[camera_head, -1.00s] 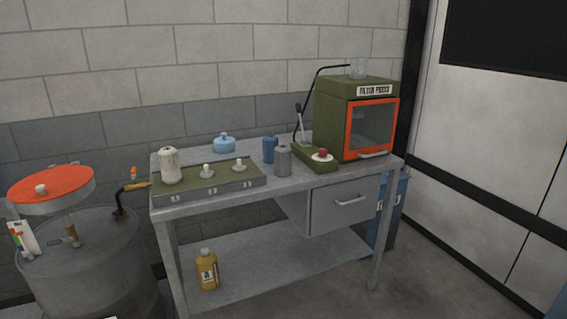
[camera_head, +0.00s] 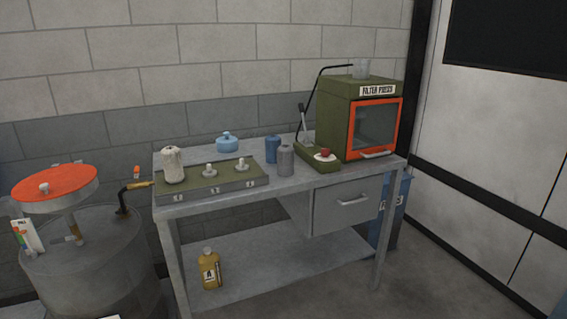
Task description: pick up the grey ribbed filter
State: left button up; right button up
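The grey ribbed filter (camera_head: 286,160) stands upright on the metal workbench (camera_head: 330,178), near its front edge. A blue filter (camera_head: 272,149) of similar shape stands close behind it to the left. The green base of the filter press (camera_head: 346,120) is close to its right. Neither of my grippers shows in this view.
A green tray (camera_head: 215,183) with a white filter (camera_head: 173,165) on its post and two bare posts is on the left. A light blue lidded pot (camera_head: 227,142) stands behind. A drum (camera_head: 90,265) with an orange lid (camera_head: 60,190) stands left; a yellow bottle (camera_head: 209,270) is on the lower shelf.

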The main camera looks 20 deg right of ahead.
aim_at(284, 169)
jog(key=i+l, duration=0.15)
jog(key=i, duration=0.4)
jog(key=i+l+z, duration=0.1)
jog(key=i, duration=0.45)
